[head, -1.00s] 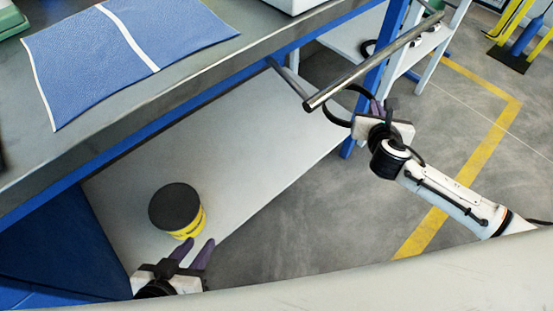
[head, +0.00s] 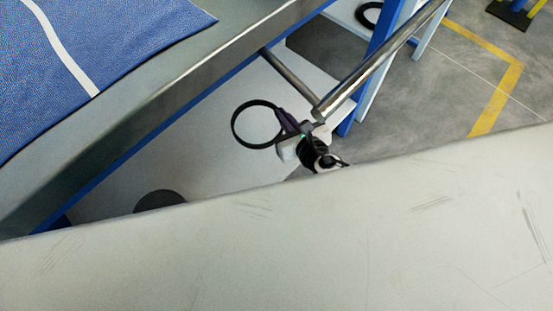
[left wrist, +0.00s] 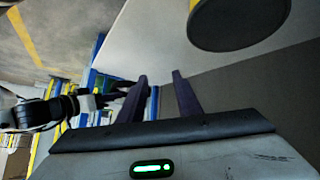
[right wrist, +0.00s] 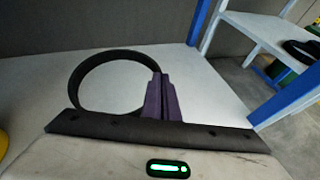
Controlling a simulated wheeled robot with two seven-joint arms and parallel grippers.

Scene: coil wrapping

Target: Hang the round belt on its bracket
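The round belt, a thin black ring (head: 234,119), is in the fingers of my right gripper (head: 290,128), which are shut on its edge. In the right wrist view the belt (right wrist: 75,80) stands out to the left of the closed purple fingers (right wrist: 160,98). A metal bar, apparently the bracket (head: 375,70), runs beside the table. The belt is apart from it, to the left of its near corner in the head view. My left gripper (left wrist: 160,90) is open and empty in the left wrist view and out of the head view.
A dark-topped can (head: 158,200) stands on the lower panel; its dark top also shows in the left wrist view (left wrist: 240,15). The workbench edge (head: 150,115) and a blue post (head: 385,35) are close by. Another black ring (head: 368,14) lies on a shelf.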

